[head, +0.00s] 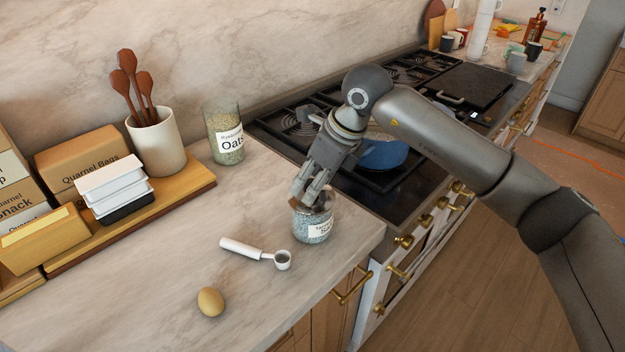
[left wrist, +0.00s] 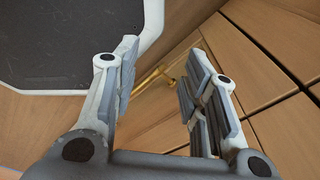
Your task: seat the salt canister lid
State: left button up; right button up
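The salt canister (head: 314,227) is a clear jar with a white label and pale grainy contents, upright near the counter's front edge beside the stove. My right gripper (head: 308,194) points down at the canister's top, with its fingers at the rim. A brownish edge shows around the canister's mouth, but the fingers cover much of it. I cannot make out the lid clearly, or whether the fingers hold it. My left gripper (left wrist: 163,58) shows only in the left wrist view. Its fingers are wide apart with nothing between them.
A white-handled scoop (head: 255,252) and an egg (head: 211,302) lie left of the canister. An oats jar (head: 224,135) stands behind. A blue pot (head: 383,154) sits on the stove behind my right gripper. Wooden cabinet fronts (left wrist: 260,65) face my left gripper.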

jog(key=v, duration=1.1)
jog(key=shift+r, duration=0.25)
jog(key=shift+d, duration=0.15)
